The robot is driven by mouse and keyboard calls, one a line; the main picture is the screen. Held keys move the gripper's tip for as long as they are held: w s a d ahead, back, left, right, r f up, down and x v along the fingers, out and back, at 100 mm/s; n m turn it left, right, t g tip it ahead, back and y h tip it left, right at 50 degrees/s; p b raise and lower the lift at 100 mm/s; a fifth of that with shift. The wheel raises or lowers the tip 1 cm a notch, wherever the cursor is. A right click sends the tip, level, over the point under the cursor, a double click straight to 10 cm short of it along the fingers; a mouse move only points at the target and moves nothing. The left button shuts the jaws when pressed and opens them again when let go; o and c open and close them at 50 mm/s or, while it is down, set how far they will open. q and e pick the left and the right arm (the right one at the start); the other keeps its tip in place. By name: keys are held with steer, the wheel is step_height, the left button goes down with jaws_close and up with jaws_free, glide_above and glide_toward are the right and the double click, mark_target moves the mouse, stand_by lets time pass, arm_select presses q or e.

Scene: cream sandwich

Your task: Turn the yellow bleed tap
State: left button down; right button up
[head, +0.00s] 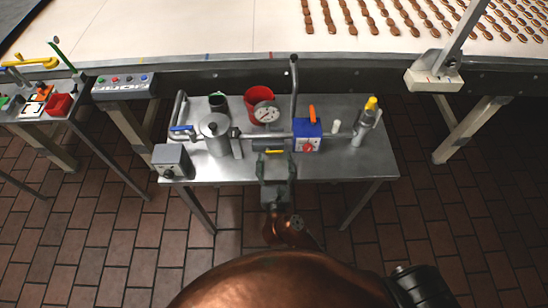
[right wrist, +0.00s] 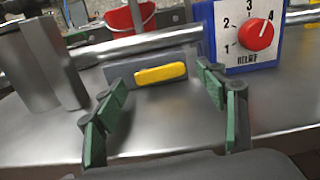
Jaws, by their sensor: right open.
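The yellow bleed tap (head: 274,151) is a small bar lying roughly level on a grey block, below the metal pipe at the front of the steel table. In the right wrist view the yellow tap (right wrist: 160,73) is in the middle, slightly tilted up at its right end. My right gripper (head: 276,168) is open, with its green-padded fingers pointing at the tap. In the right wrist view the fingers of my right gripper (right wrist: 164,88) stand either side of the tap, with visible gaps; whether they overlap it in depth is unclear. My left gripper is out of view.
A blue box (head: 307,136) with a red dial (right wrist: 256,34) stands close right of the tap. A steel pot (head: 215,135) is to the left. A red bucket (head: 259,95) and gauge (head: 266,112) are behind. The steel table (head: 340,168) has bare room at front right.

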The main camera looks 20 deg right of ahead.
steer(key=shift+w+d, duration=0.15)
steer(key=shift+w, duration=0.25)
steer(key=shift+c, duration=0.3)
steer(key=c, duration=1.1)
steer(key=shift+m, duration=0.5)
steer(key=o, duration=1.2)
steer(key=shift+f, duration=0.1)
steer(key=shift+c, duration=0.2)
steer(key=v, duration=1.2)
